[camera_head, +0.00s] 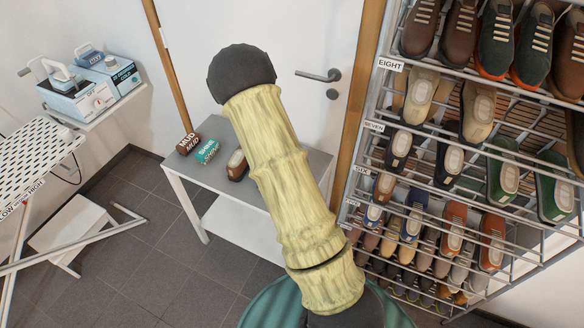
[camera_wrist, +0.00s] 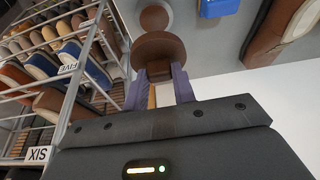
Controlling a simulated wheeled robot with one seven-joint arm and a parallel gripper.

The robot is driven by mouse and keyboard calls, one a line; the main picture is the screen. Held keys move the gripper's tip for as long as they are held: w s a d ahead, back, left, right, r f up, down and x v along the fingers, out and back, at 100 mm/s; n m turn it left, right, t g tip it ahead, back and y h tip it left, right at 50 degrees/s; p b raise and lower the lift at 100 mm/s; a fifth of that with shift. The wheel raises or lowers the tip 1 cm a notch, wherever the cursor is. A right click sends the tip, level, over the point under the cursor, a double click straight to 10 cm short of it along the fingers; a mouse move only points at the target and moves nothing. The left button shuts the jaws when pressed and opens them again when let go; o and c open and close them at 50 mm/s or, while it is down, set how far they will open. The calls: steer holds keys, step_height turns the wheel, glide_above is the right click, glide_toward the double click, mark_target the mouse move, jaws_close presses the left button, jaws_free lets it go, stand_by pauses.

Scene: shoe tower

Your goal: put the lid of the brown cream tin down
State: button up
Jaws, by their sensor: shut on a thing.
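In the wrist view my gripper (camera_wrist: 160,74) has its two purple fingers closed on the brown round lid (camera_wrist: 158,48). A brown round thing with a paler rim, apparently the brown cream tin (camera_wrist: 154,18), shows just beyond the lid on the grey table top. The lid partly overlaps it in the picture, and I cannot tell the height between lid and table. In the head view my own arm hides the gripper, the lid and the tin.
The grey table (camera_head: 190,172) carries a MUD box (camera_head: 187,143), a SHINE box (camera_head: 207,151) and a brown shoe (camera_head: 237,165). A blue thing (camera_wrist: 218,7) lies near the tin in the wrist view. A full shoe rack (camera_head: 470,150) stands close on the right.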

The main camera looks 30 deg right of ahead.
steer(key=s+a+f+n+t+y, duration=0.1)
steer(key=s+a+f+n, duration=0.1)
steer(key=a+f+n, duration=0.2)
steer(key=s+a+f+n+t+y, duration=0.1)
steer(key=a+f+n, duration=0.3)
steer(key=a, duration=0.6)
steer(key=shift+s+a+n+y, duration=0.4)
steer(key=shift+n+y, duration=0.4)
steer(key=shift+n, duration=0.4)
